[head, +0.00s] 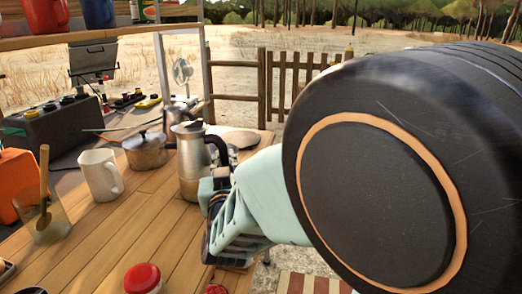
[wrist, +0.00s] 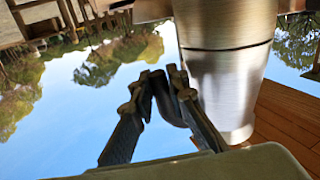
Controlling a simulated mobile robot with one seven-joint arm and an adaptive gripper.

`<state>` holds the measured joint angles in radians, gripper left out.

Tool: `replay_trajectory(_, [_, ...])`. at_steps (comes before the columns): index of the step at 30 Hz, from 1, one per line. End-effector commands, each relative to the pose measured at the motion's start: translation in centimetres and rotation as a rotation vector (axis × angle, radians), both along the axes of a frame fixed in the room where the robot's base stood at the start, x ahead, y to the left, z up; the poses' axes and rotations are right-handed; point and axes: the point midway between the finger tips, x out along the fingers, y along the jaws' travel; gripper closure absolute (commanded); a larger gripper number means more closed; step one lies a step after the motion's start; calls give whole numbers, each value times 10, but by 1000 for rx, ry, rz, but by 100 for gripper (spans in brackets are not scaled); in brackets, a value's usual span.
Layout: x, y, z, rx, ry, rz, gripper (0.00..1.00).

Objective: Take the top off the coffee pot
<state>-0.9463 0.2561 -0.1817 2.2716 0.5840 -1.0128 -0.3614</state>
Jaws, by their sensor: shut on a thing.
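The silver metal coffee pot (head: 190,165) stands upright on the wooden counter in the head view, its dark handle (head: 220,150) on the right side. Its top (head: 186,127) appears to sit on the pot. In the wrist view the pot's metal body (wrist: 228,75) fills the upper right, in a picture that looks upside down. My gripper (wrist: 162,95) is beside the body, with its fingers shut on a dark part that looks like the handle. In the head view my gripper (head: 215,190) is just right of the pot; my arm hides what lies behind it.
Left of the pot are a lidded saucepan (head: 146,151), a white mug (head: 99,176) and a glass jar (head: 48,222) with a wooden utensil. A red-lidded jar (head: 142,279) is at the front. A kettle stands close behind the pot. Bare counter lies before the pot.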

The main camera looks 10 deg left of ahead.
Motion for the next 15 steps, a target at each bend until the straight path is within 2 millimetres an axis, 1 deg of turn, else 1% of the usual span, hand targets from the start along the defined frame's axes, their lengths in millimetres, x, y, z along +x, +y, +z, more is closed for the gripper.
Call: replay_trajectory(15, [0, 0, -4, 5, -5, -1, 100])
